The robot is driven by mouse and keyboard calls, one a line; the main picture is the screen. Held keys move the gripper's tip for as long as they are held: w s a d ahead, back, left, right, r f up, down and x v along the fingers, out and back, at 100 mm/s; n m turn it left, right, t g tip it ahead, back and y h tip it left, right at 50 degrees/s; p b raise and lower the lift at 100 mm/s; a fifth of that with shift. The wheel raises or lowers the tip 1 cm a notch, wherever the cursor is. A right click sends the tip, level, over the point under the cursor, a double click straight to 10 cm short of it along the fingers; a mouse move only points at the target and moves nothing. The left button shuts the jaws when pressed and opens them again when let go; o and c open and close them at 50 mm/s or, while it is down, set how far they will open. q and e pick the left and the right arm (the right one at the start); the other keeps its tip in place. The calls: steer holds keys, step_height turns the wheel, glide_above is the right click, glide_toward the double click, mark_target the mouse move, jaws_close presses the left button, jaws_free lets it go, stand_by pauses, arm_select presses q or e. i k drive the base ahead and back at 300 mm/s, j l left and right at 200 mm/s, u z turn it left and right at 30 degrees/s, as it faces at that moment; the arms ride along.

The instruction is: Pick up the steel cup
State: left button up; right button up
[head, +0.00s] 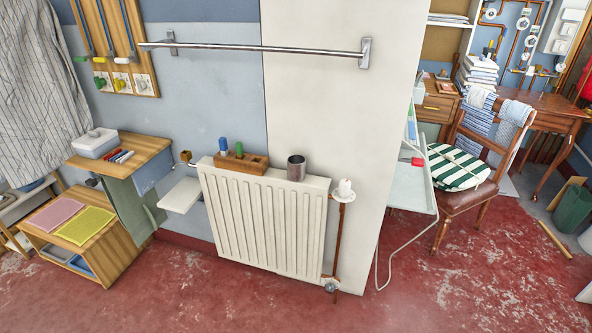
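The steel cup (296,168) is a small grey metal cylinder. It stands upright on the top of the white radiator (270,226), toward the right end. A wooden block (241,163) with a blue and a green item standing in it sits left of the cup on the same top, with a gap between them. Neither of my grippers is in the head view.
A steel rail (255,47) runs along the wall above the radiator. A white knob on a round plate (344,189) and a copper pipe (338,240) are right of it. A small white shelf (180,195) juts out at left. The red floor (200,290) in front is clear.

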mark_target(296, 168)
steer(key=z, duration=0.4)
steer(key=i+j+z, duration=0.3)
steer(key=j+z, duration=0.3)
steer(key=i+j, duration=0.15)
steer(key=j, duration=0.3)
steer(key=i+j+z, duration=0.1)
steer(key=j, duration=0.3)
steer(key=i+j, duration=0.2)
steer(key=j, duration=0.25)
steer(key=i+j+z, duration=0.1)
steer(key=j, duration=0.3)
steer(key=i+j, duration=0.15)
steer(key=j, duration=0.3)
steer(key=z, duration=0.05)
